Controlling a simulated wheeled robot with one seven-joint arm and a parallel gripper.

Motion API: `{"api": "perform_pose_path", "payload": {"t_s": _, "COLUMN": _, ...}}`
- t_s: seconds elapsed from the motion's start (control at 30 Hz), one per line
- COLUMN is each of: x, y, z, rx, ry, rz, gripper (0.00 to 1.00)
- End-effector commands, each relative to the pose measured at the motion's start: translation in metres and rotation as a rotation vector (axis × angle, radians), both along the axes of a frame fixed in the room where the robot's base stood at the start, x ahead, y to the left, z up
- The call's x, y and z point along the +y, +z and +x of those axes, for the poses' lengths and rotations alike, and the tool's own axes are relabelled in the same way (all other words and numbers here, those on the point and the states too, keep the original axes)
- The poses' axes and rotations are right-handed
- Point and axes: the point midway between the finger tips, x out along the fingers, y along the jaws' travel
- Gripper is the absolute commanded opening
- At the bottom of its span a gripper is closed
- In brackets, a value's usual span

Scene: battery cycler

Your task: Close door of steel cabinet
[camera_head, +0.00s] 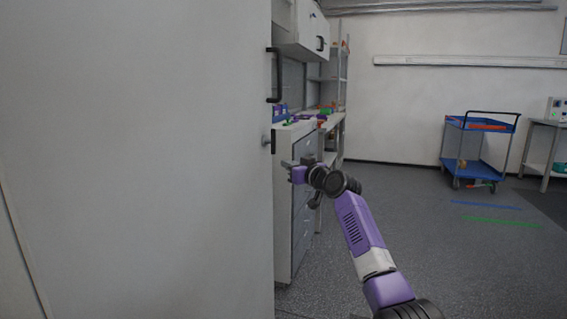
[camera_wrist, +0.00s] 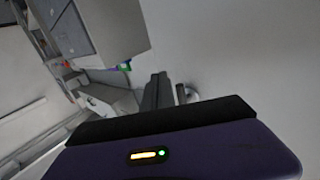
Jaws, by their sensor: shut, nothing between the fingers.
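A large pale grey panel, which appears to be the steel cabinet's door (camera_head: 140,150), fills the left of the head view. A dark handle (camera_head: 273,76) and a small latch fitting (camera_head: 267,140) show at its right edge. The rest of the cabinet cannot be made out. My gripper (camera_head: 287,165) is just right of the door's edge, a little below the latch; whether it touches cannot be told. In the wrist view my gripper (camera_wrist: 160,92) is shut and empty beside a pale surface (camera_wrist: 230,50) with a round metal fitting (camera_wrist: 190,93).
A white drawer unit (camera_head: 290,210) and a bench with small coloured items stand behind my gripper, under wall cabinets (camera_head: 300,35). A blue trolley (camera_head: 470,150) and a grey table (camera_head: 545,145) stand at the far right. The floor (camera_head: 440,250) right of my arm is clear.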

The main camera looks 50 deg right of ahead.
Motion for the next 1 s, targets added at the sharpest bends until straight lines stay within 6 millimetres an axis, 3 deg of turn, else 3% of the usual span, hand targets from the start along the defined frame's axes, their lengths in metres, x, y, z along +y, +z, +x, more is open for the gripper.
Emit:
{"api": "perform_pose_path", "payload": {"t_s": 0.5, "x": -0.029, "y": 0.000, "z": -0.069, "rx": 0.000, "ry": -0.004, "rz": 0.001, "gripper": 0.00}}
{"api": "perform_pose_path", "payload": {"t_s": 1.0, "x": -0.036, "y": 0.006, "z": -0.078, "rx": -0.030, "ry": -0.022, "rz": 0.024, "gripper": 0.00}}
